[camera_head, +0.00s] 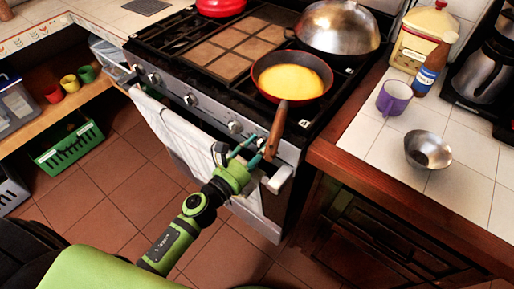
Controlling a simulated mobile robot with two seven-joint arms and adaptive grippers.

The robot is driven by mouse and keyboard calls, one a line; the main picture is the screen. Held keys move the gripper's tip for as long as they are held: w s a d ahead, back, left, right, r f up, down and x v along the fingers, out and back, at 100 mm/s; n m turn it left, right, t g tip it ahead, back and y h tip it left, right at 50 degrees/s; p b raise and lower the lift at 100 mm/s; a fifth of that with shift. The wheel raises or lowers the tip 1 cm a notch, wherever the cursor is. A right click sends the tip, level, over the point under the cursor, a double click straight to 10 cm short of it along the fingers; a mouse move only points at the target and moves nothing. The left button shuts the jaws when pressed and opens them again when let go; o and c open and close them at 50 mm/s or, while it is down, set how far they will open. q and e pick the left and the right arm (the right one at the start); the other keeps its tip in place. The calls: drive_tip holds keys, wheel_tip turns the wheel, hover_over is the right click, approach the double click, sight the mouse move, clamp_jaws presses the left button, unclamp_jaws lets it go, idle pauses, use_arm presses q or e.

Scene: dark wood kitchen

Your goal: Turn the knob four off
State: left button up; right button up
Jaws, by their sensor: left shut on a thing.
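The stove's front panel (212,112) carries a row of silver knobs, including one at the left end (138,69), one in the middle (190,99) and one further right (235,127). My left gripper (250,151) reaches up from below to the right part of this row. Its teal fingers are shut on a knob near the panel's right end, which they mostly hide. The knob's setting cannot be read. My right gripper is not in view.
A pan (291,77) with yellow food sits on the front right burner, its wooden handle (276,130) jutting over the panel near my gripper. A towel (185,140) hangs on the oven handle. The right counter holds a purple mug (394,98) and metal bowl (428,150).

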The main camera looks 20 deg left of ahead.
use_arm(q)
drive_tip(key=shift+s+d+f, duration=0.2)
drive_tip(key=shift+d+f, duration=0.05)
drive_tip(key=shift+f, duration=0.15)
drive_tip(key=o, duration=1.1)
drive_tip(key=shift+o, duration=0.2)
drive_tip(key=v, duration=1.2)
drive_tip(key=shift+r, duration=0.25)
drive_tip(key=shift+w, duration=0.1)
